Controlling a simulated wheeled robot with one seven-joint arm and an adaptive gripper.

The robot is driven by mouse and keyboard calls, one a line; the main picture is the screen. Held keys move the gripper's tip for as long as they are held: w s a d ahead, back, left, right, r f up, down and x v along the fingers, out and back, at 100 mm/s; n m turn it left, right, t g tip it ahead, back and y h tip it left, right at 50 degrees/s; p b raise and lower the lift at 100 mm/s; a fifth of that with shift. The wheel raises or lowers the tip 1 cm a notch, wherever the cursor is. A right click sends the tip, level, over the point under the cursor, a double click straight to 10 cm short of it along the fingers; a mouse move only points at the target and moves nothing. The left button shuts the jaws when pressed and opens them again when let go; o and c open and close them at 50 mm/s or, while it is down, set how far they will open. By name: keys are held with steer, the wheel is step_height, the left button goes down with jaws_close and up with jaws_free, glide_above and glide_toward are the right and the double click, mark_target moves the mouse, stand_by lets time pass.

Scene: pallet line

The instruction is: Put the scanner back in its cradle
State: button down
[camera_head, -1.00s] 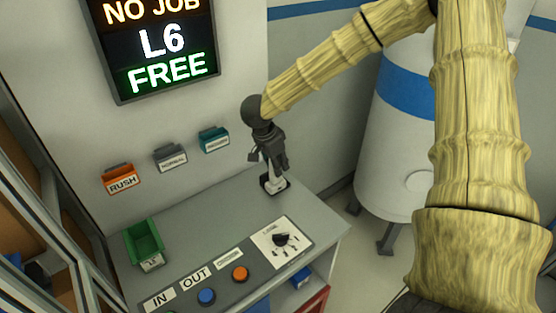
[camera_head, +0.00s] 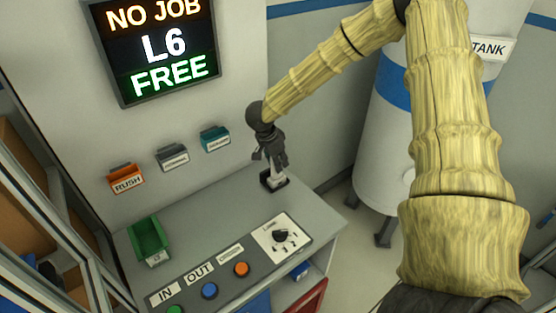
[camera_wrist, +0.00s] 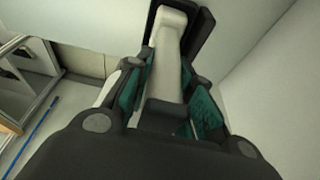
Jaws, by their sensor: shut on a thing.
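The scanner, a pale body with dark parts, is held upright in my gripper (camera_head: 269,157) above the back right of the grey bench. In the wrist view the pale scanner (camera_wrist: 168,52) lies between the green-padded fingers of my gripper (camera_wrist: 168,100), which are shut on it. The dark cradle (camera_head: 266,183) stands on the bench directly under the gripper. The scanner's lower end is at the cradle's opening; I cannot tell how deep it sits. The fingers hide part of the scanner.
The grey bench (camera_head: 215,215) has a green bin (camera_head: 149,236) at left and a button panel with a dial (camera_head: 281,236) in front. Orange, grey and teal wall holders (camera_head: 215,138) hang behind. A white tank (camera_head: 385,150) stands to the right.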

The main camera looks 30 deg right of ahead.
steer(key=c, duration=1.3)
jaws_free()
steer(key=shift+o, duration=0.2)
steer(key=b+v, duration=0.3)
steer(key=v, duration=0.9)
